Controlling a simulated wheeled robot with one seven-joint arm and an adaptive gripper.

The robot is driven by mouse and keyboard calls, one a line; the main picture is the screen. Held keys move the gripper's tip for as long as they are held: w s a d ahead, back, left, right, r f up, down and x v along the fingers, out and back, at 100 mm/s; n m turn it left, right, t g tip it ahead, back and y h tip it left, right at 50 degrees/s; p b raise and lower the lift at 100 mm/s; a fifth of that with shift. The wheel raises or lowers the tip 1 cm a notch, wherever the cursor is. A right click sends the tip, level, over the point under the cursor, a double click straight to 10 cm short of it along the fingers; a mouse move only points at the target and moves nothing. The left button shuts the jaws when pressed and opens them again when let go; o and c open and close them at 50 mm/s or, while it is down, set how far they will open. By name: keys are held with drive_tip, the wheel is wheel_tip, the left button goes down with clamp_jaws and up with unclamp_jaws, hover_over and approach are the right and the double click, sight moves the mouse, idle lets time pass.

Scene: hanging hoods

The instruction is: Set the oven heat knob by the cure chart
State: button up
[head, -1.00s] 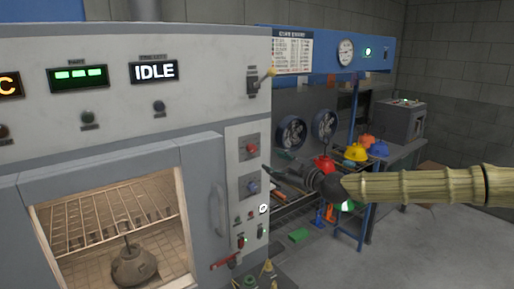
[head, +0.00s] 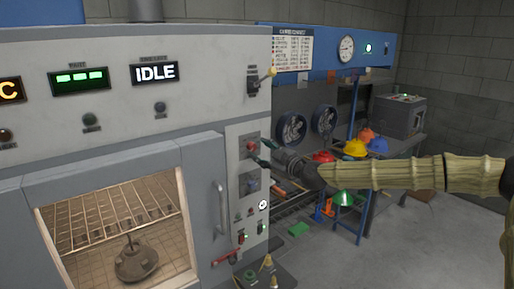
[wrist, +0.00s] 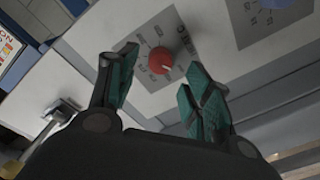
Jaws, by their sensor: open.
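The oven's right-hand panel (head: 238,205) carries a red knob (head: 251,146) above a blue knob (head: 252,186), each on a grey dial plate. In the wrist view the red knob (wrist: 160,61) sits amid printed scale marks too small to read; the blue knob (wrist: 268,4) is partly cut off at the top right. My gripper (head: 264,153) is open in front of the panel by the red knob. In the wrist view its teal-padded fingers (wrist: 160,78) stand either side of the red knob, with no clear contact. The chart (head: 292,49) hangs to the oven's right; its rows are unreadable.
A display reads IDLE (head: 154,72). A lever (head: 260,78) juts from the oven's upper right, and a door handle (head: 220,208) stands left of the panel. Hard hats (head: 356,148) sit on a bench behind my arm. Open floor (head: 420,250) lies at the right.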

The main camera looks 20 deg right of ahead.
sight(254, 148)
drive_tip(key=shift+p+x, duration=0.55)
drive_tip(key=shift+x, duration=1.15)
drive_tip(key=c, duration=1.1)
